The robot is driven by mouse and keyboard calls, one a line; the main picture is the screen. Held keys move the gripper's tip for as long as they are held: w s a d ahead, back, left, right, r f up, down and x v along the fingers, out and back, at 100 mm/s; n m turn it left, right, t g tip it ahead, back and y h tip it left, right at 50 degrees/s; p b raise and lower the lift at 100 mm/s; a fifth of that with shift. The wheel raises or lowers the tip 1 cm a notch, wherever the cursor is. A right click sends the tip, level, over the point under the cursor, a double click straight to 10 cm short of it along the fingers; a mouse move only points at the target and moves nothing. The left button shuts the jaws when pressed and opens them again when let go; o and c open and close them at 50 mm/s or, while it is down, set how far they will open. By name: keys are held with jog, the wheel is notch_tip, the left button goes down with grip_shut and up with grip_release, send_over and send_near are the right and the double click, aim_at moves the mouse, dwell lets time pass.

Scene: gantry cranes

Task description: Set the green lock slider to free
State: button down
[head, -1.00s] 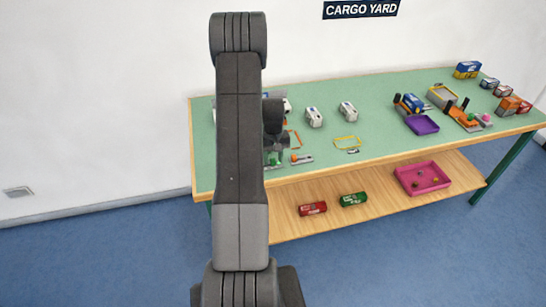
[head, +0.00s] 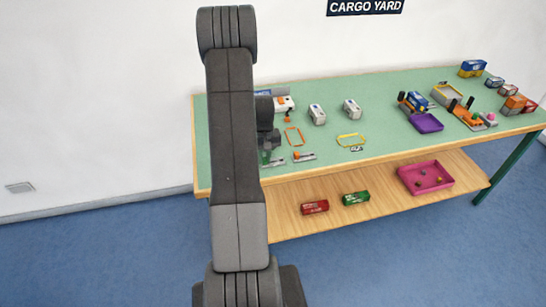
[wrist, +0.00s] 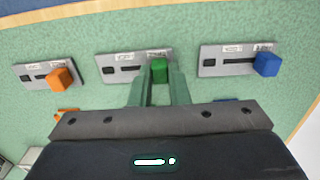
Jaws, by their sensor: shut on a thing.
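The green lock slider's knob (wrist: 159,68) stands at the right end of the slot in its grey plate (wrist: 118,67) in the wrist view. The two small labels on this plate are too blurred to read. My gripper (wrist: 157,76) is shut on the green knob, with one finger on each side of it. In the head view my gripper (head: 267,145) is low over the table's left front, and my arm hides part of that area.
An orange slider (wrist: 60,77) is to the left and a blue slider (wrist: 265,64) to the right on matching plates. Orange (head: 294,136) and yellow (head: 350,140) outlines, white containers (head: 317,114) and a purple tray (head: 427,123) are on the green table (head: 380,155).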

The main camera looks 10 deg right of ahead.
jog(key=shift+a, duration=0.1)
jog(key=c, duration=1.4)
grip_release()
jog(key=shift+a, duration=0.15)
jog(key=shift+o, duration=0.2)
notch_tip(320, 180, up, 14)
jog(key=b, duration=0.1)
jog(key=shift+f, duration=0.2)
notch_tip(320, 180, down, 13)
jog(key=shift+f+p, duration=0.2)
jog(key=shift+p, duration=0.4)
jog(key=shift+d+f, duration=0.1)
jog(key=shift+d, duration=0.85)
